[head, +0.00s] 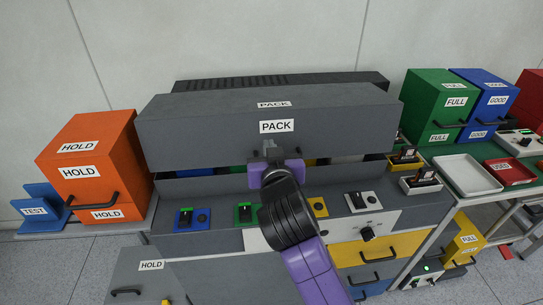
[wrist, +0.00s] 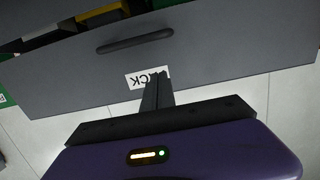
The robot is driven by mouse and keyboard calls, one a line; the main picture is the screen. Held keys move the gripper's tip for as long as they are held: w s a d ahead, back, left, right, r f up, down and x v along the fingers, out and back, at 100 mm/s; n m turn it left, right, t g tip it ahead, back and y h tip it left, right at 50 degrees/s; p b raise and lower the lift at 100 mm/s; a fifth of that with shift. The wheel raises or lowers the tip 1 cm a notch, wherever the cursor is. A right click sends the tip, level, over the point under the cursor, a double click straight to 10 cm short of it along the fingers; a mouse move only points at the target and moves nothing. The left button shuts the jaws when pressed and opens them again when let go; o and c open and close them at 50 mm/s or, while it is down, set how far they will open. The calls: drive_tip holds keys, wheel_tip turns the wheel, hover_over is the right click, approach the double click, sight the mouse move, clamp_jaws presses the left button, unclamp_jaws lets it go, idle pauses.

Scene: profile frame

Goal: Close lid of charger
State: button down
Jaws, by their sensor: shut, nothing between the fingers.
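The charger is a wide grey case whose lid (head: 210,131) carries PACK labels on its top and front. The lid stands raised, with a dark gap below its front edge and coloured parts showing inside. My gripper (head: 269,148) is shut and empty at the middle of the lid's front, just below the PACK label (head: 277,126). In the wrist view my shut fingers (wrist: 158,80) overlap the label on the lid front (wrist: 230,62). A dark bar handle (wrist: 135,40) lies beyond the fingertips. I cannot tell whether the fingers touch the lid.
Switch panels in blue (head: 192,219) and yellow (head: 315,207) line the front ledge below the lid. An orange HOLD box (head: 97,150) stands at left. Green (head: 438,95) and blue (head: 486,103) boxes and a white tray (head: 467,172) are at right. A yellow drawer (head: 380,252) is below.

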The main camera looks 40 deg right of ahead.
drive_tip(key=shift+w+d+f, duration=0.15)
drive_tip(key=shift+w+f, duration=0.05)
drive_tip(key=shift+f, duration=0.5)
drive_tip(key=shift+w+d+f, duration=0.1)
drive_tip(key=shift+w+f, duration=0.05)
drive_tip(key=shift+f, duration=0.55)
drive_tip(key=shift+w+d+f, duration=0.15)
drive_tip(key=shift+w+f, duration=0.05)
drive_tip(key=shift+f, duration=0.5)
